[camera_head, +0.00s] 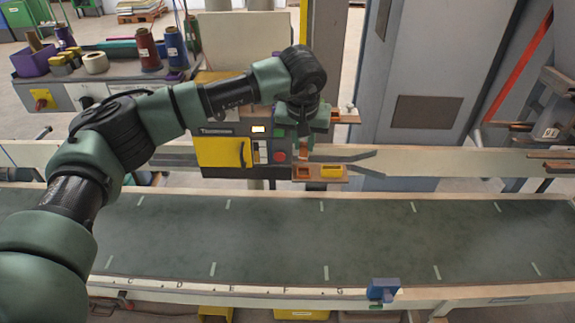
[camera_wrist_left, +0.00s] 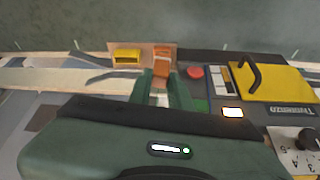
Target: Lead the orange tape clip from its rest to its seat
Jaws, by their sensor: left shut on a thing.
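The orange tape clip (camera_wrist_left: 160,70) shows between the fingertips of my left gripper (camera_wrist_left: 161,82) in the left wrist view. The gripper is shut on it, and the fingers hide part of it. In the head view my left gripper (camera_head: 304,143) points down in front of the filler machine, with the clip (camera_head: 304,152) small below it. A brown plate (camera_head: 320,180) sticks out just below, carrying an orange block (camera_head: 304,172) and a yellow block (camera_head: 331,170). Whether the clip touches the orange block cannot be told. My right gripper is not in view.
The machine has a yellow door (camera_head: 222,152) with a handle, plus a red button (camera_head: 279,156) close to my left gripper. Grey guide rails (camera_head: 350,157) lie to the right. The green conveyor belt (camera_head: 300,235) in front is clear. A blue block (camera_head: 383,289) sits on its near edge.

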